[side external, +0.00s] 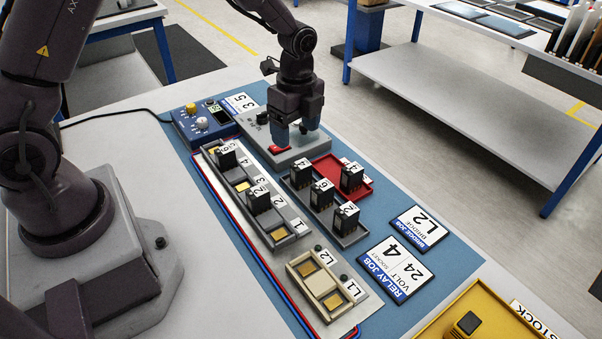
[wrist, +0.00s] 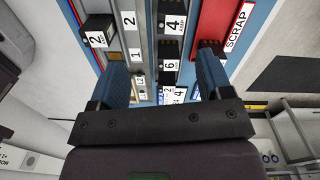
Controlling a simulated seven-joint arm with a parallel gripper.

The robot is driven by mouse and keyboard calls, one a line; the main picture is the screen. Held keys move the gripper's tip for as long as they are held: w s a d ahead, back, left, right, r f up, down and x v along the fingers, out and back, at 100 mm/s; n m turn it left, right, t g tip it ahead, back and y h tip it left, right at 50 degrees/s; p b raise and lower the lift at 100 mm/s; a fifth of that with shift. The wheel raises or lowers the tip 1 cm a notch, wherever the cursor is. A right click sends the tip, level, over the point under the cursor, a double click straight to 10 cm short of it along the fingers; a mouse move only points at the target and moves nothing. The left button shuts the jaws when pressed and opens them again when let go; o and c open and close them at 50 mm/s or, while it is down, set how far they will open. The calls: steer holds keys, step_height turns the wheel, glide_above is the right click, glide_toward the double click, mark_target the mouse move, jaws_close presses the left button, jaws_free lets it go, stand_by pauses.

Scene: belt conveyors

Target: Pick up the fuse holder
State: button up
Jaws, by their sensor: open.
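My gripper (side external: 297,128) is open above the grey plate at the far end of the blue mat, beside a red button (side external: 279,149). Its two blue fingers (wrist: 160,78) stand apart in the wrist view with nothing held between them. No object is labelled as a fuse holder, and I cannot tell for certain which one it is. A small block (side external: 467,322), black and yellow, sits in the yellow stock tray (side external: 440,328) at the front right, far from my gripper. A beige two-slot base (side external: 316,284) marked L1 and L2 lies at the near end of the mat.
Black numbered relays stand in a long socket rack (side external: 280,233) and a grey holder (side external: 347,236). A red scrap tray (side external: 324,164) holds another. A blue control box (side external: 204,124) stands behind. Job cards (side external: 396,268) lie at right on bare mat.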

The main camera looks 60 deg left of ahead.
mark_target(301, 164)
steer(key=m, duration=0.2)
steer(key=shift+w+f+m, duration=0.1)
steer(key=shift+w+m, duration=0.2)
steer(key=shift+w, duration=0.05)
step_height(301, 164, down, 7)
steer(key=shift+r, duration=0.2)
steer(key=shift+w+f, duration=0.15)
steer(key=shift+f, duration=1.3)
steer(key=shift+w+f, duration=0.1)
steer(key=shift+f, duration=1.35)
steer(key=c, duration=1)
steer(key=shift+r, duration=0.1)
